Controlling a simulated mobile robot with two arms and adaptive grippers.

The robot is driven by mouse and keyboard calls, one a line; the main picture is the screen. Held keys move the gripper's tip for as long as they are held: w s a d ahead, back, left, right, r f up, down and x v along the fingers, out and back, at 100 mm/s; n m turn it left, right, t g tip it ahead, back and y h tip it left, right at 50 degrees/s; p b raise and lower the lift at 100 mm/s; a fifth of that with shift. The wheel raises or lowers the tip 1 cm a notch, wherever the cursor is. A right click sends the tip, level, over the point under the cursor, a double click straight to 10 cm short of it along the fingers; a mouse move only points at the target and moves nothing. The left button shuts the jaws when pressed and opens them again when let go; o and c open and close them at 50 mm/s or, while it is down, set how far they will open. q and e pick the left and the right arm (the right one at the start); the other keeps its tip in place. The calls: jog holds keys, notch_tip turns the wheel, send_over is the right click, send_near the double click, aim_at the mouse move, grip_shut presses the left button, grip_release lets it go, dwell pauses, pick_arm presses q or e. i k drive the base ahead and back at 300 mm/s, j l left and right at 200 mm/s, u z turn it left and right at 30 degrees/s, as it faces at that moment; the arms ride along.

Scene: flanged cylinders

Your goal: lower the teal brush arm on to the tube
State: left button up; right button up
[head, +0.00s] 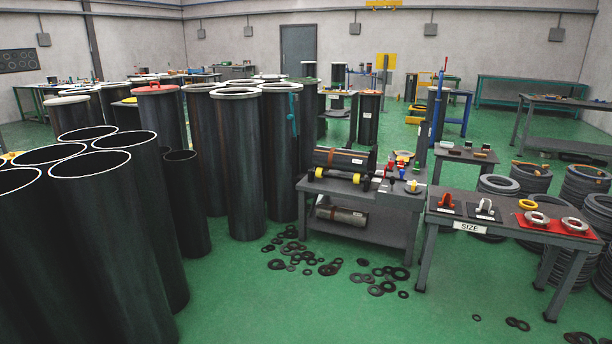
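A teal piece (292,115), which may be the brush arm, shows against the upper side of a tall black flanged cylinder (280,160) near the middle. Which tube the task means is not clear from this view. Neither of my grippers is in view.
Open-topped black cylinders (130,220) crowd the left foreground. Loose black rings (330,270) litter the green floor before the bench. A table with a SIZE sign (470,227) and stacked rings (585,190) stand at right. The floor at bottom centre is mostly clear.

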aim_at(293, 98)
jog(key=i, duration=2.1)
jog(key=i+l+u, duration=0.1)
jog(key=i, duration=2.05)
